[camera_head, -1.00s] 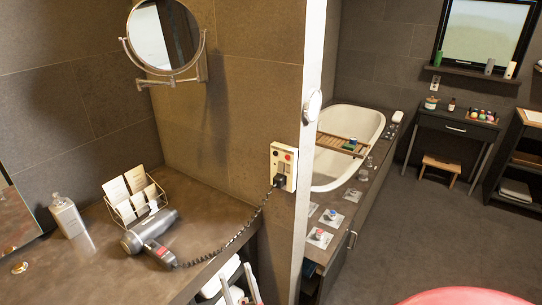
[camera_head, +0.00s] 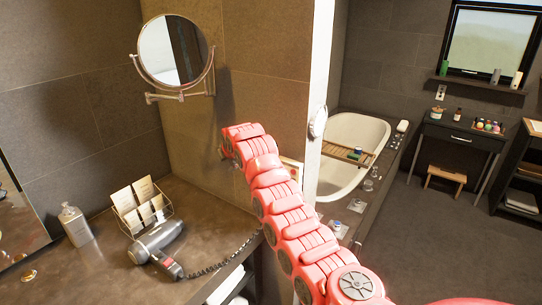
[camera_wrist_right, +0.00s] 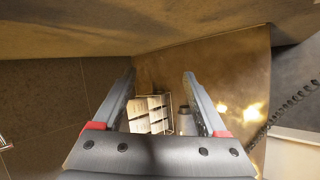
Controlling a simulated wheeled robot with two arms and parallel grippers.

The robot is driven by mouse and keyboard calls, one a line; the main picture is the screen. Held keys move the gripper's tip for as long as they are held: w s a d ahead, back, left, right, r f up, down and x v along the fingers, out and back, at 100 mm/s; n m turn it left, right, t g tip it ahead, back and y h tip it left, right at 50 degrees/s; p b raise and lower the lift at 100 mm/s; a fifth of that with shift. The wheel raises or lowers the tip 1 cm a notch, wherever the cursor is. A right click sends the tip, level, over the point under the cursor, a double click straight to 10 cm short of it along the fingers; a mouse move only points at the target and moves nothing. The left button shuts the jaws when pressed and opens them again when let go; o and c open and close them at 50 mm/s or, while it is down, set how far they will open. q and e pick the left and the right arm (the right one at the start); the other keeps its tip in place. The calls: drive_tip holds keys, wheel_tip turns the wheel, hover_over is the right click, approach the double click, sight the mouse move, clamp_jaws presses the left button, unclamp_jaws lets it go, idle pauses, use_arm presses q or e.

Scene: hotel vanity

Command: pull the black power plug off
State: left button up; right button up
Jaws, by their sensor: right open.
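The black power plug is hidden behind my red right arm in the head view. Only an edge of the pale wall socket panel (camera_head: 292,168) shows beside that arm. The coiled black cord (camera_head: 225,264) runs from the grey hair dryer (camera_head: 157,243) toward the wall; it also shows at the right in the wrist view (camera_wrist_right: 288,112). My right gripper (camera_wrist_right: 159,75) is open, with nothing visible between its fingers. It is near the wall above the counter, left of the panel in the head view. My left gripper is not in view.
A wire card rack (camera_head: 142,208) and a bottle (camera_head: 76,226) stand on the dark counter (camera_head: 110,275). A round mirror (camera_head: 176,52) juts from the wall above. A white wall edge (camera_head: 325,70) separates the bathtub (camera_head: 352,140) side. A pale block (camera_wrist_right: 292,155) sits low right in the wrist view.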

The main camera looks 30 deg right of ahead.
drive_tip(key=s+d+r+n+g+h, duration=0.1)
drive_tip(key=s+d+r+n+g, duration=0.2)
drive_tip(key=s, duration=0.5)
drive_tip(key=s+d+r+n+g+h, duration=0.1)
drive_tip(key=s+d+r+g+h, duration=0.2)
drive_tip(key=s, duration=0.6)
drive_tip(key=shift+g+y, duration=0.8)
drive_tip(key=p+x, duration=0.1)
drive_tip(key=x, duration=1.4)
drive_tip(key=shift+w+d+f, duration=0.15)
drive_tip(key=shift+w, duration=0.1)
drive_tip(key=shift+d+f, duration=0.3)
drive_tip(key=shift+f, duration=0.3)
clamp_jaws()
drive_tip(key=shift+r+p, duration=0.1)
drive_tip(key=shift+p, duration=0.25)
